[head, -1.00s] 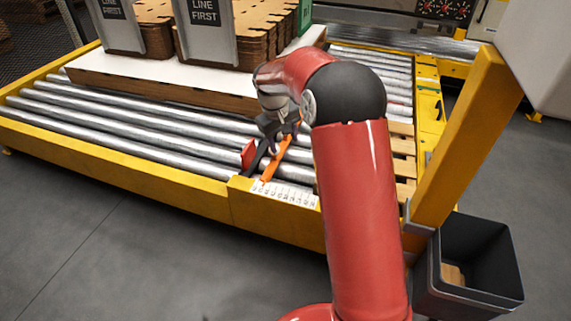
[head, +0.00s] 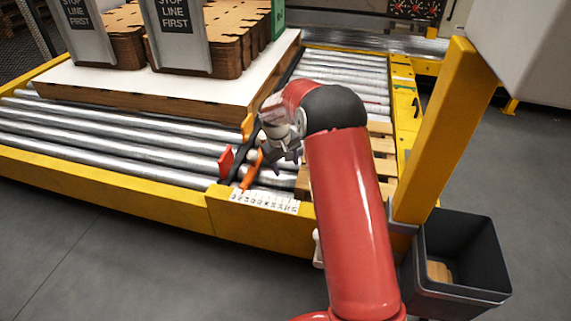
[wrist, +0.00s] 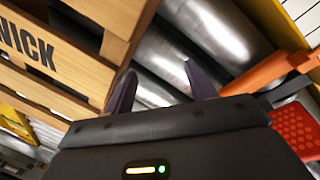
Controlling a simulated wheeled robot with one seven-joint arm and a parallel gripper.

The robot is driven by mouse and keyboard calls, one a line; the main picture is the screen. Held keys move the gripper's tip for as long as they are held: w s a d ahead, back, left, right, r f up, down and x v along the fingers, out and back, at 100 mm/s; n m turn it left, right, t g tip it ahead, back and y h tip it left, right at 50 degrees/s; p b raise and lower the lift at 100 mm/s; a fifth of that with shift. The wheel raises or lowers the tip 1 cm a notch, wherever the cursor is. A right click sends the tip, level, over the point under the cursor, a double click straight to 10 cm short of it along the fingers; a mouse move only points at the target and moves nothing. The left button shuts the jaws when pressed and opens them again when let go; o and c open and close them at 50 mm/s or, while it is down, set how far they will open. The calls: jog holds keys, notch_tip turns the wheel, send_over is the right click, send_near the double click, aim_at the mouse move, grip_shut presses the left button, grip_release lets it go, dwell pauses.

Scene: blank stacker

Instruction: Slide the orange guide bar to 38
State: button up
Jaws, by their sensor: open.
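The orange guide bar (head: 252,172) lies across the rollers, its near end at the left part of the white number scale (head: 265,200). The numbers are too small to read. The bar also shows at the right of the wrist view (wrist: 262,72). My gripper (head: 287,157) is to the right of the bar, low over the rollers and apart from it. In the wrist view my gripper (wrist: 158,84) is open, with bare rollers and nothing held between its two dark fingers.
A red paddle (head: 225,162) stands just left of the bar. A wooden pallet (head: 383,160) lies close on the right, partly behind my arm. A white-topped stack base (head: 150,88) holds cardboard blanks. A grey bin (head: 462,262) stands at right.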

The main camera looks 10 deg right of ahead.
grip_shut()
dwell(0.6)
jog(key=shift+a, duration=0.45)
jog(key=shift+d, duration=0.45)
jog(key=c, duration=0.8)
grip_release()
jog(key=shift+d, duration=0.15)
jog(key=shift+c, duration=0.2)
jog(key=o, duration=0.7)
jog(key=shift+a, duration=0.2)
jog(key=shift+o, duration=0.7)
